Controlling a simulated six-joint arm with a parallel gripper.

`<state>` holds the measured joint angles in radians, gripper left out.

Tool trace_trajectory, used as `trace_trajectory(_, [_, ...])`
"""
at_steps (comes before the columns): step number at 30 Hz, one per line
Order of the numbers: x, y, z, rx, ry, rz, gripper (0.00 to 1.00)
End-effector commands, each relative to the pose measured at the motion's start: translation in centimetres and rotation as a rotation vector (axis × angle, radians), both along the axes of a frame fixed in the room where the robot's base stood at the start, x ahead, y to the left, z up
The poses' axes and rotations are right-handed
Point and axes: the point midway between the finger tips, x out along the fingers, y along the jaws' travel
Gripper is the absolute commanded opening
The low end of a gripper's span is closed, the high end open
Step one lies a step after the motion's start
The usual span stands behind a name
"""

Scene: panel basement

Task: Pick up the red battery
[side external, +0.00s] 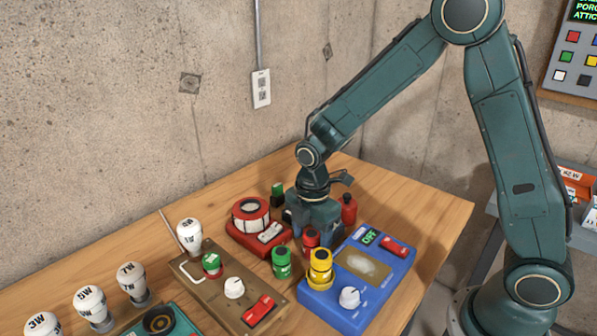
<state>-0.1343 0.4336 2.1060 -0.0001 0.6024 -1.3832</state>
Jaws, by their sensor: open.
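A red battery (311,238) stands upright on the table, just below and in front of my gripper (318,228). My gripper points down and is open. Its dark fingers are partly hidden, so I cannot tell whether they are on both sides of the battery. A second red cylinder (348,209) with a narrower top stands just right of my gripper, apart from it.
A blue device (365,290) is to the right, a red device (248,230) to the left, and a brown panel (215,285) in front left. Bulbs (90,303) stand further left. The wooden table (430,225) is clear at right.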

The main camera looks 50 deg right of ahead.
Motion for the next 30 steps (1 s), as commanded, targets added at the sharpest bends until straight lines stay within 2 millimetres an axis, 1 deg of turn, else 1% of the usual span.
trace_trajectory(1, [-0.04,-0.01,-0.54,0.0,0.002,0.0,0.59])
trace_trajectory(3, [-0.04,-0.01,-0.98,0.0,0.002,0.0,0.59])
trace_trajectory(6, [-0.02,0.0,-1.31,0.0,0.0,0.0,0.59])
trace_trajectory(20, [-0.01,0.01,-1.31,0.0,0.0,0.0,0.59])
trace_trajectory(21, [-0.01,0.01,-1.31,0.0,-0.001,0.0,0.57])
trace_trajectory(23, [-0.01,0.01,-1.31,0.0,-0.001,0.0,0.46])
trace_trajectory(24, [-0.01,0.01,-1.3,0.0,-0.001,0.0,0.38])
trace_trajectory(28, [0.0,0.01,-1.3,0.0,-0.001,0.0,0.12])
trace_trajectory(29, [0.0,0.01,-1.3,0.0,-0.001,0.0,0.08])
trace_trajectory(30, [0.01,0.01,-1.29,0.0,-0.001,0.0,0.08])
